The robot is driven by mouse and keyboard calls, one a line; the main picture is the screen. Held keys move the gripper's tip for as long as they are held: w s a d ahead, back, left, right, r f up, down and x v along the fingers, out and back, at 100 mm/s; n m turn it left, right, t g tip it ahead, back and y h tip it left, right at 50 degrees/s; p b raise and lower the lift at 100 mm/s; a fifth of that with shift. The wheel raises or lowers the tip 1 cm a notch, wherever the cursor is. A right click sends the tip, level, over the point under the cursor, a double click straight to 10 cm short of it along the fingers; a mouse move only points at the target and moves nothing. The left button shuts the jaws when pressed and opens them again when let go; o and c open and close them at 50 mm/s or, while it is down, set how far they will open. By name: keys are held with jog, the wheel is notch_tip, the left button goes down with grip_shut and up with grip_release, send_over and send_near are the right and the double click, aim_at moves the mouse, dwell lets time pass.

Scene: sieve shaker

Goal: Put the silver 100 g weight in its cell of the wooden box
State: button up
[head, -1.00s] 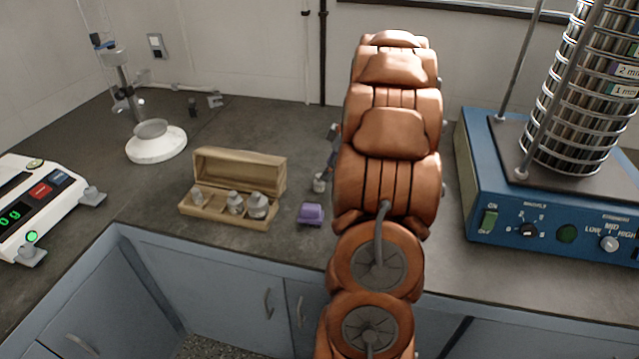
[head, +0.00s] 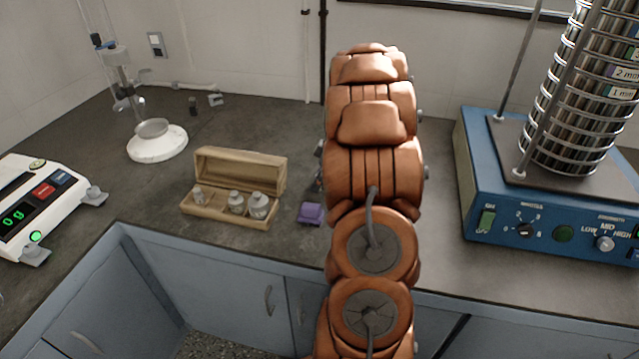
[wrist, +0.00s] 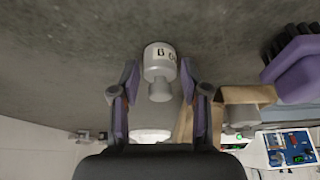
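The silver weight (wrist: 160,62) is in the wrist view, a shiny cylinder with a narrower knob and dark marking, partly readable. It is between the two fingers of my gripper (wrist: 159,80); narrow gaps show on both sides, so the gripper looks open around it, not clamped. In the head view my arm hides this weight and the gripper. The open wooden box (head: 222,214) is on the bench left of my arm, its lid raised at the back. It holds a small weight (head: 198,195) at left and two larger ones (head: 236,202) (head: 258,206) at right, with an empty-looking space between.
A purple brush (head: 311,213) lies just right of the box, close to my arm; it also shows in the wrist view (wrist: 298,78). A blue sieve shaker (head: 545,215) stands at right, a balance (head: 50,195) at left. Bench behind the box is mostly clear.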

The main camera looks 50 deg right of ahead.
grip_shut()
